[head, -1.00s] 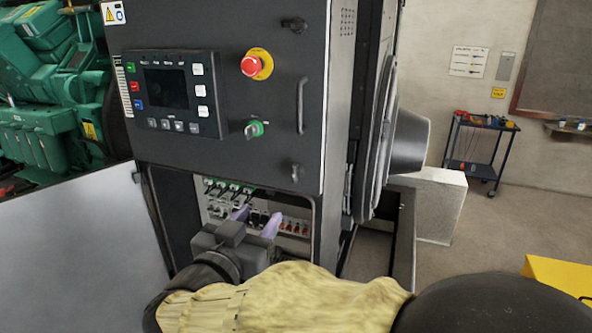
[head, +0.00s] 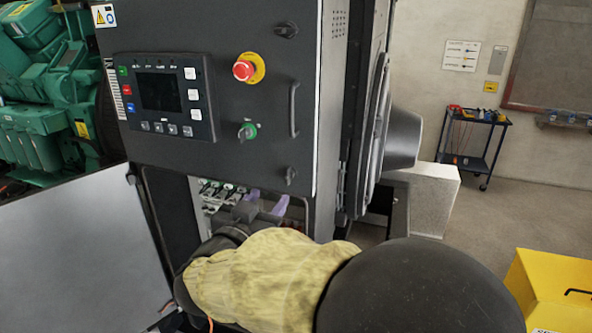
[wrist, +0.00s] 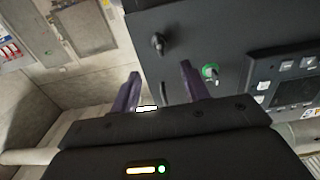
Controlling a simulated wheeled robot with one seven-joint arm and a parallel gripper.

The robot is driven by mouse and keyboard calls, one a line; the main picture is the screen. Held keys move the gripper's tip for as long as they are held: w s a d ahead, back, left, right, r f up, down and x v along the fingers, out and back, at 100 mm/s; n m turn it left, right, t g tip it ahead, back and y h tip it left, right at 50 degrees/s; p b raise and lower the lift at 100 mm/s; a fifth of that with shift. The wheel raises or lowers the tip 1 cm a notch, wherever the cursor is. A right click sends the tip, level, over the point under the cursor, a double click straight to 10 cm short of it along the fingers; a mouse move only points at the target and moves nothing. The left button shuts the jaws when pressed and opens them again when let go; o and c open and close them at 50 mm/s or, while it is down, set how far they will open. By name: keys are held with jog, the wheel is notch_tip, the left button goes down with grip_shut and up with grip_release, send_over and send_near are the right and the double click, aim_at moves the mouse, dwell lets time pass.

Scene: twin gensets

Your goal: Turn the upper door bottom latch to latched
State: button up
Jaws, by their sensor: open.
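The upper door (head: 225,105) is a dark panel and looks closed. Its bottom latch (head: 290,175) is a small black knob near the lower right corner, below the handle. In the wrist view the bottom latch (wrist: 157,43) shows beyond the fingertips, near the door's corner; its exact turn is hard to read. My gripper (head: 266,201) is below and left of the latch in the head view, in front of the lower opening. In the wrist view my gripper (wrist: 159,70) has its two purple fingers apart, with nothing between them and not touching the latch.
A green key switch (head: 247,131), a red emergency stop (head: 244,70), a bar handle (head: 294,110) and a control display (head: 160,92) sit on the door. A lower door (head: 75,245) hangs open at left. A yellow box (head: 550,285) stands at right.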

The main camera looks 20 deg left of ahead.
aim_at(287, 176)
jog(key=w+p, duration=0.1)
jog(key=w, duration=0.2)
jog(key=w+p, duration=0.1)
jog(key=w, duration=0.2)
jog(key=w+p, duration=0.1)
jog(key=w, duration=0.3)
jog(key=shift+d, duration=0.4)
jog(key=c, duration=1)
